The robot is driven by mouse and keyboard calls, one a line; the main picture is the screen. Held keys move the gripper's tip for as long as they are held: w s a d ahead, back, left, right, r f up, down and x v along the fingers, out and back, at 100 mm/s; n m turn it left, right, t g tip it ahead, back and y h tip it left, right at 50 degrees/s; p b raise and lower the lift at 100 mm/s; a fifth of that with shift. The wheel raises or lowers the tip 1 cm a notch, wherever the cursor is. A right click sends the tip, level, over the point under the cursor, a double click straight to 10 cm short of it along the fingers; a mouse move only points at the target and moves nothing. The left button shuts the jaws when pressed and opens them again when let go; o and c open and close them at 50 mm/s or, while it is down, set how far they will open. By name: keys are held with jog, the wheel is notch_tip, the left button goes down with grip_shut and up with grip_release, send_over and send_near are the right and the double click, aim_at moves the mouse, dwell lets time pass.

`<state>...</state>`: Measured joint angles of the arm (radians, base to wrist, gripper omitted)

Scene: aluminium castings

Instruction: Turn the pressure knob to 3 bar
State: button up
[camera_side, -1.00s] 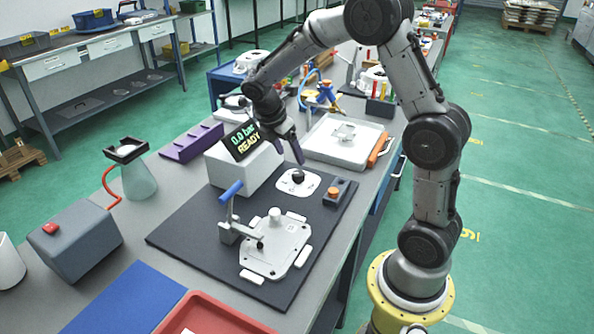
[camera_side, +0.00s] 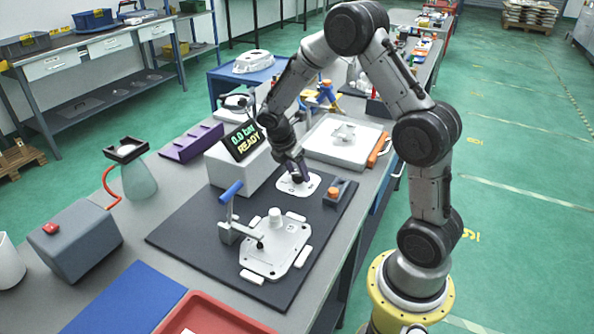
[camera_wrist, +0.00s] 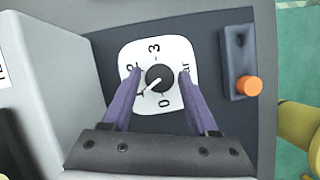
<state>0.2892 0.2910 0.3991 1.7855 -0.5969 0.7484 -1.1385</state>
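The black pressure knob (camera_wrist: 160,78) sits on a white dial plate (camera_wrist: 158,50) marked 0, 2, 3 and "bar". Its white pointer line points to the lower left in the wrist view, near a mark partly hidden by the left finger. My gripper (camera_wrist: 160,72) has its purple fingers on either side of the knob, with a gap visible on each side. In the side view my gripper (camera_side: 297,172) is down at the plate (camera_side: 312,184), mostly hiding the knob. The display (camera_side: 244,141) reads 0.0 bar READY.
An orange button on a dark box (camera_side: 336,191) stands right of the dial. A grey housing (camera_side: 232,172) stands left of it. A light cast part (camera_side: 285,252) with a blue-handled clamp (camera_side: 231,191) is in front, on the dark mat (camera_side: 185,238).

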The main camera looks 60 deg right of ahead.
grip_shut()
jog(key=m+g, duration=0.1)
jog(key=m, duration=0.2)
jog(key=m+y, duration=0.1)
jog(key=m, duration=0.1)
jog(key=shift+w+d+m+g, duration=0.1)
jog(key=shift+w+m+g, duration=0.1)
jog(key=shift+m+g, duration=0.2)
jog(key=m+y, duration=0.1)
jog(key=m, duration=0.2)
jog(key=m+g+y, duration=0.1)
jog(key=m, duration=0.2)
jog(key=shift+w+d, duration=0.1)
jog(key=shift+d, duration=0.05)
jog(key=m+y, duration=0.1)
jog(key=m, duration=0.2)
jog(key=m+y, duration=0.1)
jog(key=m, duration=0.2)
jog(key=shift+d+m+y, duration=0.15)
jog(key=shift+m+y, duration=0.15)
jog(key=m+y, duration=0.1)
jog(key=m, duration=0.1)
jog(key=m+y, duration=0.1)
jog(key=m, duration=0.2)
jog(key=shift+d+t, duration=0.1)
jog(key=shift+t, duration=0.3)
jog(key=shift+m, duration=0.4)
jog(key=shift+o, duration=1.8)
grip_release()
